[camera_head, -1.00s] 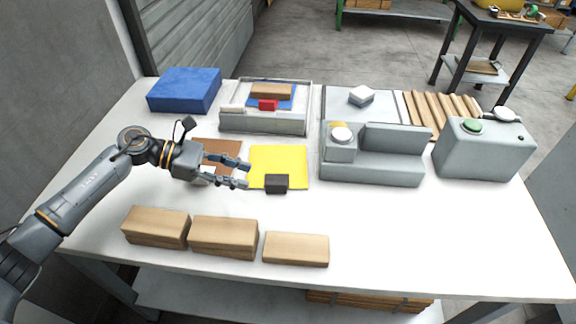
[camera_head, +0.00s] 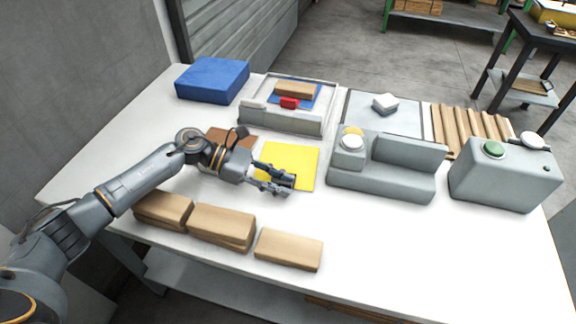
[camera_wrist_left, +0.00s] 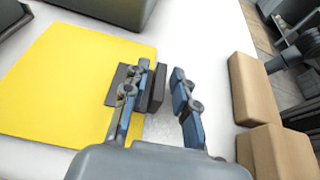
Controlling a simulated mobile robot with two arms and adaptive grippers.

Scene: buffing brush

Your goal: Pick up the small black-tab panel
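The yellow panel (camera_head: 292,158) with a black tab lies flat on the white table, left of centre in the head view. It also shows in the left wrist view (camera_wrist_left: 60,85). My left gripper (camera_head: 290,186) is at the panel's near edge, mostly hiding the tab in the head view. In the left wrist view, my left gripper (camera_wrist_left: 160,108) is open, with the black tab (camera_wrist_left: 157,87) between its fingers. One finger overlaps the tab's dark base; a gap shows to the other finger. Contact cannot be told. My right gripper is not in view.
Wooden blocks (camera_head: 222,226) line the table's near side. A brown panel (camera_head: 232,138) lies behind my left wrist. A grey fixture (camera_head: 385,178) stands right of the yellow panel, and a grey tray (camera_head: 281,120) behind it. A blue block (camera_head: 212,78) sits at the back left.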

